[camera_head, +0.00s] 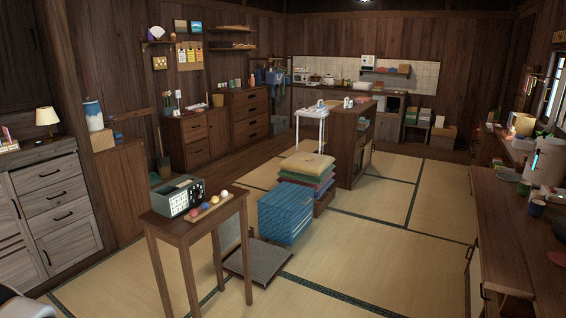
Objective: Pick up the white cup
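I cannot pick out a white cup for certain. Small white items (348,102) stand on the wooden island in the middle of the room, too small to tell what they are. Neither of my grippers shows in the head view.
A small wooden table (165,224) with a grey-green box (178,197) and coloured balls stands in front. Behind it are a blue crate (284,213), stacked cushions (306,165) and a flat grey platform (258,262). The right-hand counter (500,225) lines the right side. Tatami (390,245) lies clear between.

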